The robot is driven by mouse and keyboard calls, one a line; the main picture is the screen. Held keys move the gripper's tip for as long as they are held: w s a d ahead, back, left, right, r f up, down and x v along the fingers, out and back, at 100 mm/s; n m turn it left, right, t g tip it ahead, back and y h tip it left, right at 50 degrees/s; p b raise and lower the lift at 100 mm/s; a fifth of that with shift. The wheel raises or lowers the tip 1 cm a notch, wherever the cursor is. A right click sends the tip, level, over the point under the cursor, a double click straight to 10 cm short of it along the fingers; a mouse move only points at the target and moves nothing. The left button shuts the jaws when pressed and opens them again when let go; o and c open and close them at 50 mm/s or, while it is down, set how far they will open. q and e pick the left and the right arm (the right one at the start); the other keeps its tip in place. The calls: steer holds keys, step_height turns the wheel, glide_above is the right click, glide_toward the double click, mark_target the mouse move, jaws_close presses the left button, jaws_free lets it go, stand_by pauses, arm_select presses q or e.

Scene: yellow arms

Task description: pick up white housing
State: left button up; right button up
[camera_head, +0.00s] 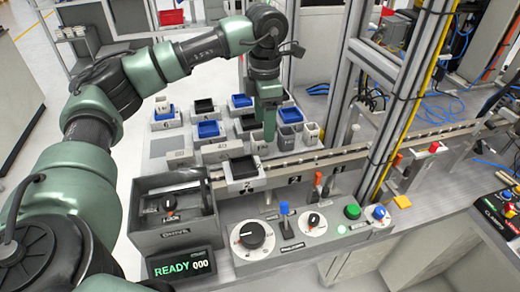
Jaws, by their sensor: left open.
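Several light housings, some with blue or black tops, stand in rows on the bench. Among them are a blue-topped one (209,131) and a black-topped one (203,107). A small plain white housing (311,134) stands at the right end of the group, beside a grey one (287,138). My left gripper (268,132) is open and points down among the front right pieces, left of the grey one. Its fingertips partly hide what is behind them, and I cannot tell whether they touch anything. My right gripper is not in view.
A light block with a black top (242,170) sits on the rail (330,157) in front of the group. A dark grey box (174,222), a display reading READY 000 (182,263) and a panel with knobs (290,236) are nearer. A metal post (392,110) rises at the right.

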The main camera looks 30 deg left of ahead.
mark_target(260, 143)
arm_select(q)
steer(key=f, duration=0.1)
steer(key=f+p, duration=0.1)
steer(key=f, duration=0.1)
steer(key=s+f+p, duration=0.1)
steer(key=f, duration=0.1)
steer(key=shift+a+f, duration=0.2)
steer(key=shift+a, duration=0.15)
steer(key=shift+f, duration=0.65)
steer(key=c, duration=0.4)
jaws_close()
